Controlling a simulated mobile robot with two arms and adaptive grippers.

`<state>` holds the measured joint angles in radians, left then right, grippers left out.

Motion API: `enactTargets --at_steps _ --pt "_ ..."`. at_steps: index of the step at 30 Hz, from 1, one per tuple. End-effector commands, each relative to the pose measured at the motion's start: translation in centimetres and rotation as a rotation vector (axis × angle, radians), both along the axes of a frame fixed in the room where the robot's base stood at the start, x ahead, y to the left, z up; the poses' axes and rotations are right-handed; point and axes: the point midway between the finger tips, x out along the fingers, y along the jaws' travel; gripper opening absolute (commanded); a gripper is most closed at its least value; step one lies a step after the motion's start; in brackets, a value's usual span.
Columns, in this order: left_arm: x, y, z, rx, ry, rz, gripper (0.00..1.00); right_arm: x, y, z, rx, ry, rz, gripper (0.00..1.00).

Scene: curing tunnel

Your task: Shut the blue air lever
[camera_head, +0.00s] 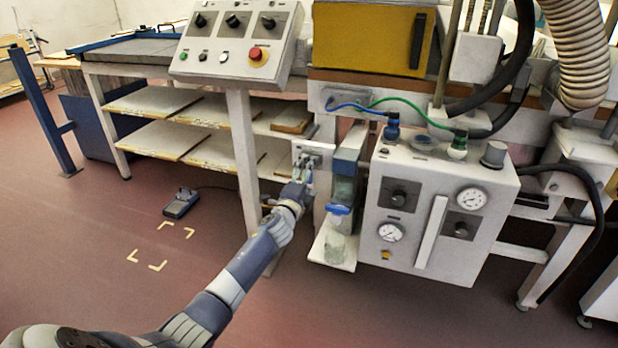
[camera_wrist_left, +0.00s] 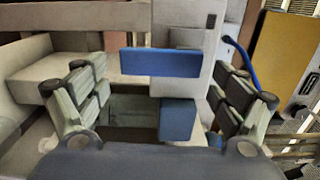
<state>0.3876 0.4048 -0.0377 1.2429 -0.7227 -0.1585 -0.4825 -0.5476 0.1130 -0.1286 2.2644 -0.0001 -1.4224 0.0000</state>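The blue air lever (camera_wrist_left: 160,62) shows in the left wrist view as a flat blue bar lying crosswise in front of a light grey plate. A darker blue block (camera_wrist_left: 178,118) is below it, between the fingers. My left gripper (camera_wrist_left: 160,88) is open, with one finger pair on each side and a gap to the bar on both sides. In the head view my left gripper (camera_head: 298,184) is at a small white panel (camera_head: 313,155) on a post; the lever is too small and covered to make out there. My right gripper is not in view.
A blue-topped filter bowl (camera_head: 338,212) hangs just right of the gripper. A white box with dials (camera_head: 430,230) stands further right, with blue and green hoses above. A control panel (camera_head: 238,40) and shelves (camera_head: 150,100) are at the left. A pedal (camera_head: 181,203) lies on the floor.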

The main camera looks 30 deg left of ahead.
Motion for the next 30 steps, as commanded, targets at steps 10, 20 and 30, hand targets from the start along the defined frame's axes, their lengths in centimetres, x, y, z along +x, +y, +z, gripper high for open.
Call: enactTargets --at_steps 10,20,30 --pt "-0.2 -0.1 0.0 -0.002 0.0 -0.001 0.9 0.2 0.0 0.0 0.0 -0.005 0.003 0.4" --pt "-3.9 -1.0 -0.1 -0.001 0.001 -0.002 0.9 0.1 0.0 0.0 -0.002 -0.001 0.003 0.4" --pt "-9.3 -2.3 -0.1 -0.002 0.001 -0.002 0.9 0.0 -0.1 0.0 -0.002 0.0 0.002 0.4"
